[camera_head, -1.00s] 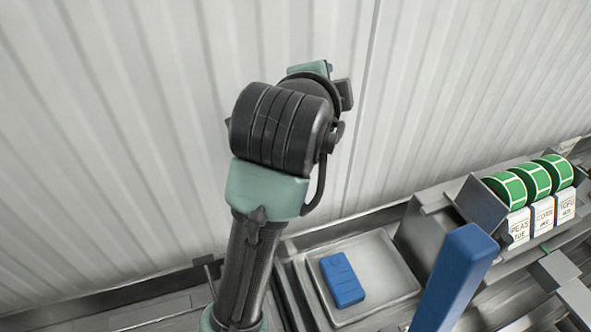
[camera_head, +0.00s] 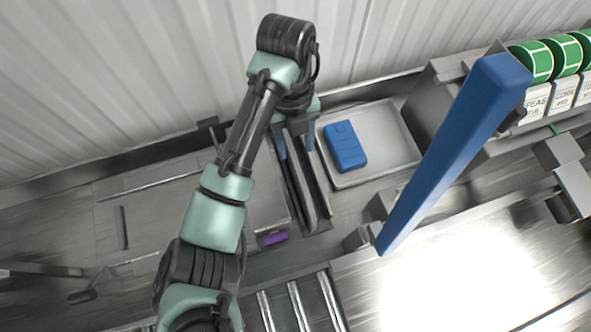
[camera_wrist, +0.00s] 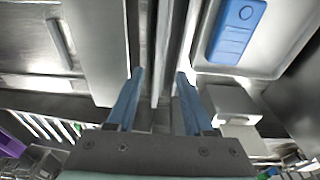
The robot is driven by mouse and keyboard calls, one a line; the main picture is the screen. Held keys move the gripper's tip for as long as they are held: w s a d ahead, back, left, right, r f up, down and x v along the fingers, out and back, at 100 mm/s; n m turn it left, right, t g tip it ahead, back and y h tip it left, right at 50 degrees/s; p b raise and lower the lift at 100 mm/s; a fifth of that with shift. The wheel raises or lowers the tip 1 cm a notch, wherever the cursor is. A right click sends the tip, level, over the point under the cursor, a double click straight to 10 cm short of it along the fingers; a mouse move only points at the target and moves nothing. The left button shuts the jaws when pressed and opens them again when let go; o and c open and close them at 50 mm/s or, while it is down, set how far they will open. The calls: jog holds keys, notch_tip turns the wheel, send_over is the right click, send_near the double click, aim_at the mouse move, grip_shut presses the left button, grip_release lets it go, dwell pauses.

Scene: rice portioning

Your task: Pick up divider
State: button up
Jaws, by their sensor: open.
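Thin grey upright plates, seemingly the divider (camera_head: 305,195) in its narrow holder, stand left of the metal tray in the head view. They run lengthwise between the fingers in the wrist view (camera_wrist: 163,50). My gripper (camera_head: 296,146) is over the far part of these plates, pointing down. Its two blue fingers (camera_wrist: 160,76) are apart, one on each side of the plates, with nothing clamped. Whether the fingertips reach below the plates' top edge cannot be told. My wrist hides the plates' far end in the head view.
A metal tray (camera_head: 404,165) with a blue case (camera_head: 345,147) lies just right of the plates. A tall blue bar (camera_head: 440,160) rises further right. Label rolls (camera_head: 566,52) sit at the far right. A purple item (camera_head: 272,238) lies near the plates' left front. The left counter is mostly clear.

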aim_at(295, 163)
jog(key=shift+s+f, duration=0.2)
jog(key=shift+f, duration=0.95)
jog(key=shift+s+f, duration=0.25)
jog(key=shift+f, duration=0.95)
jog(key=shift+s+f, duration=0.2)
jog(key=shift+f, duration=0.95)
grip_shut()
